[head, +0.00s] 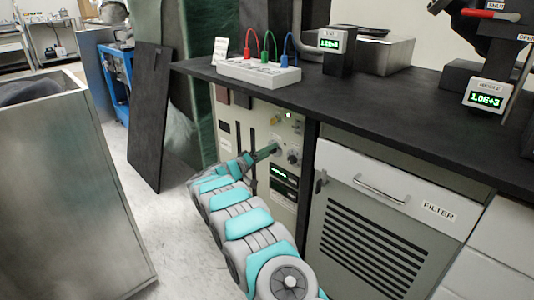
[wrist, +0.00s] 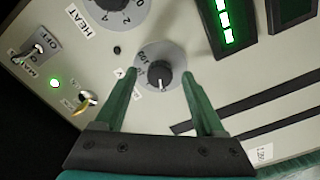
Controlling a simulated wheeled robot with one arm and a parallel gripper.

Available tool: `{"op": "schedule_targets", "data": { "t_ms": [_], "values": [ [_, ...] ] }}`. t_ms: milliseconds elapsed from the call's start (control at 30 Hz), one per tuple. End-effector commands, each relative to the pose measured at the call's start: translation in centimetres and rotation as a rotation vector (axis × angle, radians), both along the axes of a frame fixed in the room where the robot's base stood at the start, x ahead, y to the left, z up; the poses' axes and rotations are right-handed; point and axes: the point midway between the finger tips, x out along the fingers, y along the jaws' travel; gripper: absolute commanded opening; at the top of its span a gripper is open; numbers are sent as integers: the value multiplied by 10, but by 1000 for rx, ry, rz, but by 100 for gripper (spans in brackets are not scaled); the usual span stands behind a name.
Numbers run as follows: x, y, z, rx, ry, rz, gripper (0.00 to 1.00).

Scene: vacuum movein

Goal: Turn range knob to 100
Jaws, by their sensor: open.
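The range knob (wrist: 158,80) is a small dark knob on a grey round dial with printed numbers; "100" shows on the left part of its dial in the wrist view. Its white pointer mark faces the bottom of that picture, away from the 100. My gripper (wrist: 166,92) is open, with one green finger on each side of the dial. I cannot tell whether either finger touches the knob. In the head view my gripper (head: 270,152) reaches the front panel (head: 258,125) under the counter, and the arm hides part of the panel.
The heat dial (wrist: 118,10), a toggle switch (wrist: 85,101) and a lit green display (wrist: 225,20) surround the knob. The black counter (head: 430,125) overhangs the panel. A filter cabinet (head: 375,215) stands to the right, and a metal bin (head: 70,190) to the left.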

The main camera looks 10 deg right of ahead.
Motion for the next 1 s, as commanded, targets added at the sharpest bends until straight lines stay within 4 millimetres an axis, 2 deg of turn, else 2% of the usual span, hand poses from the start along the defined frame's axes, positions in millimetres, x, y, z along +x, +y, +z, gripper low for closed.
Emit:
{"op": "schedule_targets", "data": {
  "t_ms": [100,733,1000],
  "values": [
    [0,0,0,0,0,0,72],
    [0,0,0,1,0,1,1],
    [0,1,0,3,-3,1,0]
  ]
}}
